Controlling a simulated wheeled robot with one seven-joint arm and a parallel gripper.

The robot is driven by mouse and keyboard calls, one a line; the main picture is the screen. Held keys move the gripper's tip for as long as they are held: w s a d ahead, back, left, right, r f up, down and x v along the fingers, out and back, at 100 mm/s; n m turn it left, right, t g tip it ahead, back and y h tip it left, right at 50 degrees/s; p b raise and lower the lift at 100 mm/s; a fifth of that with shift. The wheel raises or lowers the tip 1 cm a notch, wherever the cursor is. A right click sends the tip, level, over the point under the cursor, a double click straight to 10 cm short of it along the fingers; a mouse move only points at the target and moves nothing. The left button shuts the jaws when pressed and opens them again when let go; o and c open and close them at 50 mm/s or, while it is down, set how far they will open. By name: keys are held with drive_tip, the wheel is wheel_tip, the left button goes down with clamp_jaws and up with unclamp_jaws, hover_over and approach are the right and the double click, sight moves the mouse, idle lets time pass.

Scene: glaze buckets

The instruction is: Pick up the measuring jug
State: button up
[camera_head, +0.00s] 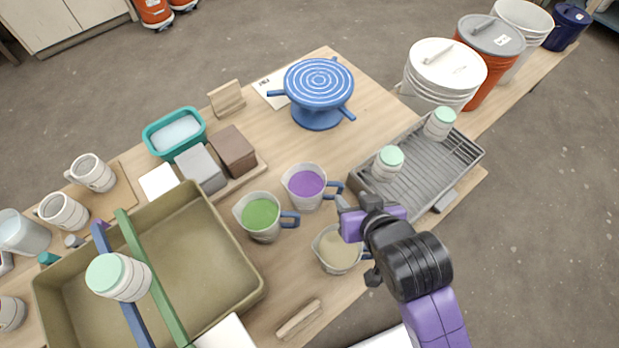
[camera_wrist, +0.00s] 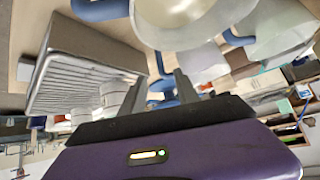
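Three pale measuring jugs with blue handles stand on the wooden table. One holds beige glaze (camera_head: 338,250), one green (camera_head: 262,216) and one purple (camera_head: 305,187). My gripper (camera_head: 357,239) is just right of the beige jug, at its handle side, partly covering that handle. In the wrist view my gripper (camera_wrist: 160,88) shows two dark fingers spread apart. A pale rounded vessel (camera_wrist: 190,22), seemingly a jug, is close above them. Blue parts show between and behind the fingers. I cannot tell whether a finger touches the handle.
A grey ribbed tray (camera_head: 425,160) with two mint-lidded jars stands to the right. A large olive tray (camera_head: 180,265) fills the left front. A wooden block (camera_head: 299,319) lies near the front edge. A blue turntable (camera_head: 318,88) and lidded buckets (camera_head: 445,75) stand farther back.

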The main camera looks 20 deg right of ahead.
sight(342, 190)
drive_tip(key=shift+p+x, duration=0.5)
drive_tip(key=shift+x, duration=3.35)
drive_tip(key=shift+s, duration=0.1)
clamp_jaws()
